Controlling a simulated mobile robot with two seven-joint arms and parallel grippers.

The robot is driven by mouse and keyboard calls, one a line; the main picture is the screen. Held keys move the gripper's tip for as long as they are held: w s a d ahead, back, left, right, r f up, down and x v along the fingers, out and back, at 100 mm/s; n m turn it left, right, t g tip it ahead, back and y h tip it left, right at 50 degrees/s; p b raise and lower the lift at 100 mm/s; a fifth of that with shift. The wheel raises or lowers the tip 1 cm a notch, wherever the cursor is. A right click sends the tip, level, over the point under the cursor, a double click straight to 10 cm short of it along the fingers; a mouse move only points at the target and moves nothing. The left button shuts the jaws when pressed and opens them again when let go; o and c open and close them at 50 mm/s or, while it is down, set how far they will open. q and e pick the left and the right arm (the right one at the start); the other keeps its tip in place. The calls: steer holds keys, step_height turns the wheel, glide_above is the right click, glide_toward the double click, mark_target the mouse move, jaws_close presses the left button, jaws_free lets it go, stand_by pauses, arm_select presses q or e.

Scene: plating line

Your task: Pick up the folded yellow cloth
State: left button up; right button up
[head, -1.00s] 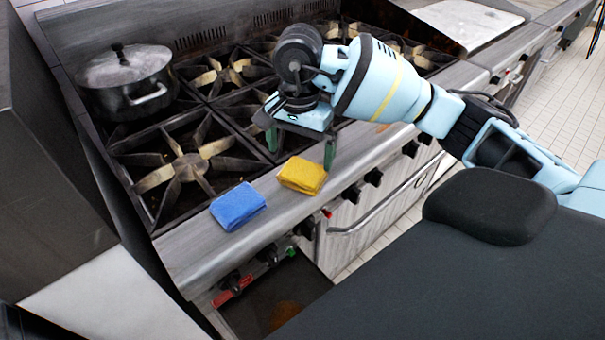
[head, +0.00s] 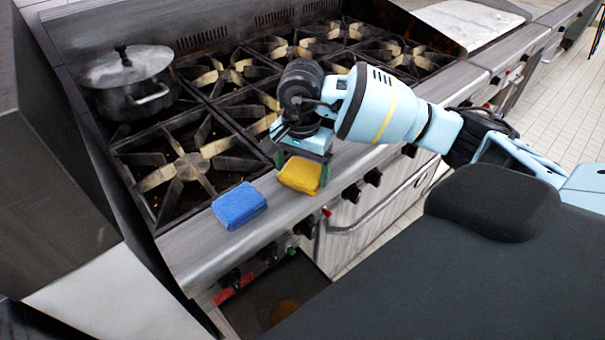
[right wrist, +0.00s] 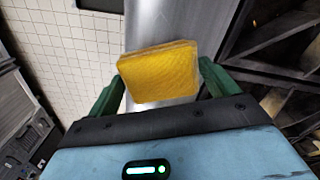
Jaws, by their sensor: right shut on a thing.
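The folded yellow cloth (head: 300,176) is at the steel front ledge of the stove, to the right of a folded blue cloth (head: 239,206). My right gripper (head: 303,168) is over it from above, with one green finger on each side, shut on it. In the right wrist view the yellow cloth (right wrist: 160,75) fills the space between the green fingers of the right gripper (right wrist: 160,82). I cannot tell any gap between the cloth and the ledge. My left gripper is not in view.
The stove ledge (head: 190,245) is narrow, with knobs on its front. Burner grates (head: 190,170) lie behind it. A lidded metal pot (head: 128,85) stands at the back left. A white surface (head: 120,285) is at the lower left.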

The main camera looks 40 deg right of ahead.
mark_target(306, 173)
steer(key=shift+r, duration=0.1)
steer(key=shift+r, duration=0.4)
steer(key=shift+s+d+r+b, duration=0.15)
steer(key=shift+s+r, duration=0.1)
steer(key=shift+r, duration=0.4)
steer(key=shift+s+d+r+b, duration=0.1)
steer(key=shift+s+r+b, duration=0.1)
steer(key=shift+r, duration=0.4)
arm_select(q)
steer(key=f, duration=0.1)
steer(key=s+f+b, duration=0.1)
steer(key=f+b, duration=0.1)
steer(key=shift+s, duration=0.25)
arm_select(e)
steer(key=s+d, duration=0.2)
steer(key=s, duration=0.5)
steer(key=s+d+r, duration=0.1)
steer(key=s+d, duration=0.2)
steer(key=s, duration=0.3)
steer(key=shift+s+d+r, duration=0.25)
steer(key=shift+s+d, duration=0.1)
steer(key=shift+s, duration=0.05)
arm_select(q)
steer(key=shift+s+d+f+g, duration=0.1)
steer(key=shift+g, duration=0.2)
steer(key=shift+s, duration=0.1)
